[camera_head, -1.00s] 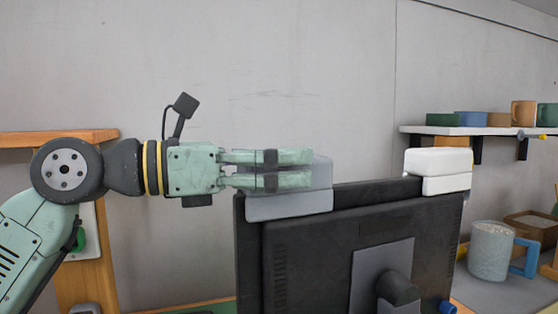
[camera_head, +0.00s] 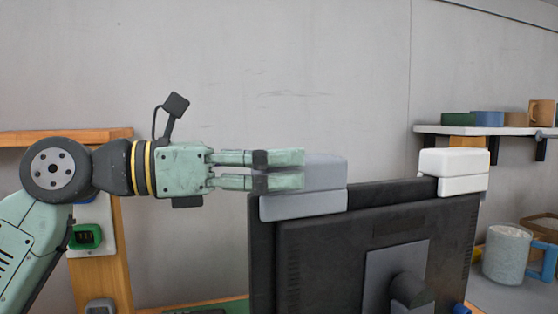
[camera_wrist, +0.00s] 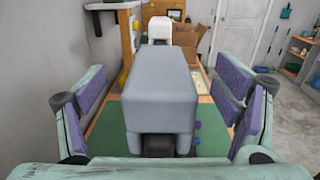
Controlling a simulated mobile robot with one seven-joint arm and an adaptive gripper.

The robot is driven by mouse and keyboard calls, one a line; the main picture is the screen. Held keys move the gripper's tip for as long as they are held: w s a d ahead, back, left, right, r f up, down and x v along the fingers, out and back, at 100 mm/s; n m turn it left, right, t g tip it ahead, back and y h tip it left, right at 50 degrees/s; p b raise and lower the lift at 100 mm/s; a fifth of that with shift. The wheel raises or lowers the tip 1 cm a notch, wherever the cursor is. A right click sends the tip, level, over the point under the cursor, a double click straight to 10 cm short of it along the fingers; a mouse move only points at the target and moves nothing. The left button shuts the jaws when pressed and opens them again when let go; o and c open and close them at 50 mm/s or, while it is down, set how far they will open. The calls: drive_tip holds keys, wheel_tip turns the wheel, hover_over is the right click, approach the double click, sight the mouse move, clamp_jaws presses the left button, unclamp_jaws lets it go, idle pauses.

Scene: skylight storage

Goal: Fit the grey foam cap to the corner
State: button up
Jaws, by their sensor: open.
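The grey foam cap (camera_head: 325,190) sits on the top left corner of a black monitor (camera_head: 365,240) seen from behind. It looks level and reaches down over the top edge. In the wrist view the cap (camera_wrist: 160,92) stands in the middle, with the dark monitor edge (camera_wrist: 160,146) below it. My gripper (camera_head: 304,166) is open at the cap's left end, its fingertips still overlapping the cap in the head view. In the wrist view the purple finger pads (camera_wrist: 160,105) stand wide on both sides, clear of the cap.
A white foam cap (camera_head: 455,172) sits on the monitor's other top corner. A wall shelf (camera_head: 480,130) with several mugs and boxes is at right. A speckled mug (camera_head: 505,258) stands below it. A wooden frame (camera_head: 105,240) stands behind my arm. The air above the monitor is clear.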

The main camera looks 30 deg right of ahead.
drive_tip(key=shift+w+a, duration=0.15)
drive_tip(key=shift+a, duration=0.5)
drive_tip(key=shift+a, duration=0.2)
drive_tip(key=shift+r, duration=0.1)
wheel_tip(320, 180, up, 10)
drive_tip(key=shift+f, duration=0.1)
idle(1.7)
